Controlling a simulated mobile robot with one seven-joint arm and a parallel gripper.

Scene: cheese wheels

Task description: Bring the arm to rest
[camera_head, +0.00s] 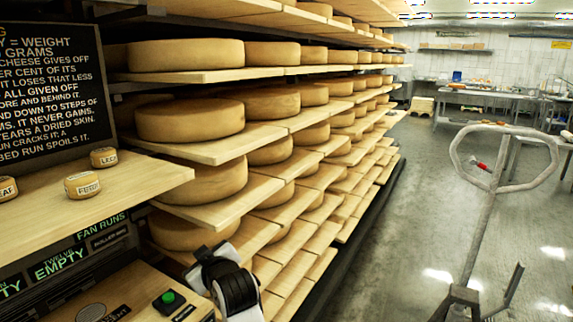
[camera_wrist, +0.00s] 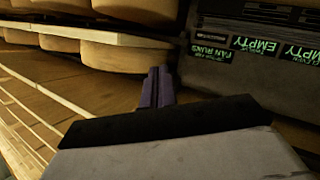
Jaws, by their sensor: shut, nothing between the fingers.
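My gripper (camera_wrist: 155,88) shows in the wrist view as two dark, narrow fingers lying side by side. It is shut and empty. It points towards the cheese shelves and the dark panel, and touches nothing that I can see. In the head view, a black and white part of my arm (camera_head: 228,283) is at the bottom, in front of the lower shelves and right of the green button. The fingers cannot be made out there.
Wooden shelves (camera_head: 213,148) hold many cheese wheels (camera_head: 190,120). At left are a board with small labelled cheese pieces (camera_head: 82,184), a black text sign (camera_head: 50,90) and a green button (camera_head: 168,297). A metal frame with a looped handle (camera_head: 490,185) stands right. Grey floor (camera_head: 400,235) is open between.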

